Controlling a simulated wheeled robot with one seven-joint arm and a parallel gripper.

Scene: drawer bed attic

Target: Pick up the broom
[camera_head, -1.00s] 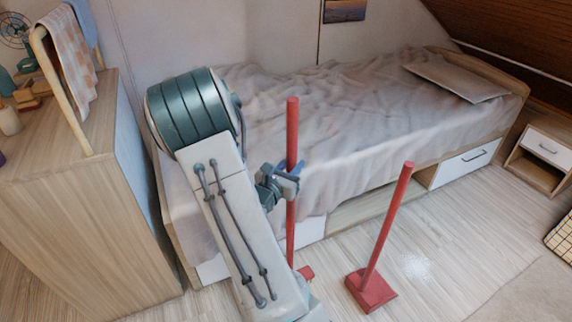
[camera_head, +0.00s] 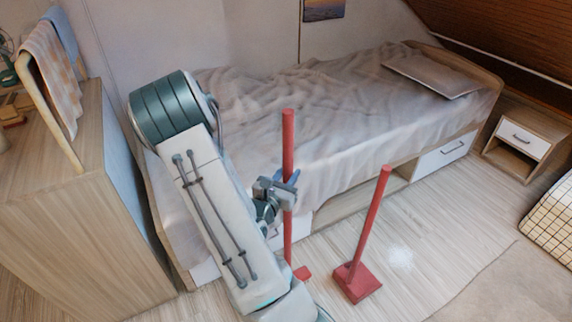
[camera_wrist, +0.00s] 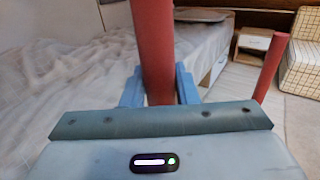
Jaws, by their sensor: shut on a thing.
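The broom (camera_head: 288,140) is a long red pole standing nearly upright in front of the bed. A bit of red base shows at its foot, partly hidden by my arm. My gripper (camera_head: 287,190) is shut around the pole at about mid-height. In the wrist view the broom's pole (camera_wrist: 153,50) runs between the two blue fingers of my gripper (camera_wrist: 158,88). A second red pole (camera_head: 369,220) with a flat red block at its foot stands apart to the right, leaning slightly; it also shows in the wrist view (camera_wrist: 269,68).
A bed (camera_head: 330,120) with a rumpled grey cover lies behind the broom. A wooden cabinet (camera_head: 90,220) stands close on the left. A nightstand (camera_head: 525,140) and a checked cushion (camera_head: 553,215) are at the right. The floor right of the second pole is clear.

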